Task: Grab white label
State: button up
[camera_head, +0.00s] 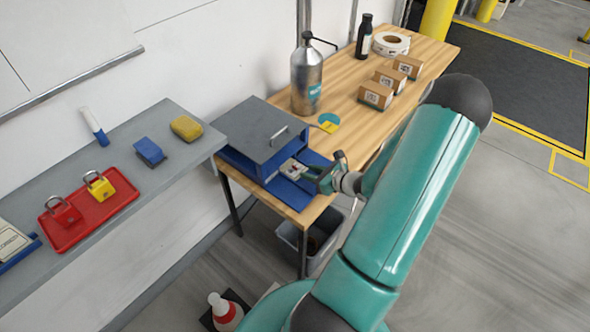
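A small white piece (292,168), which looks like a label, lies at the open front of the blue box (250,160) with a grey lid. My gripper (313,174) reaches in from the right over the blue front part of this box. Its fingertips are just right of the white piece. Whether they touch it is too small to tell, and so is how far the fingers are apart. A roll of white labels (391,43) lies at the far end of the wooden table.
The wooden table (345,118) also bears a metal bottle (306,80), a black bottle (364,37) and several small cardboard boxes (376,95). A grey shelf (165,180) at left holds a red tray (85,225) with padlocks. A grey bin (322,240) stands under the table.

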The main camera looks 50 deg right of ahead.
aim_at(295, 166)
jog(key=x, duration=0.6)
jog(key=shift+w+d, duration=0.25)
jog(key=shift+w, duration=0.05)
jog(key=shift+r, duration=0.1)
grip_shut()
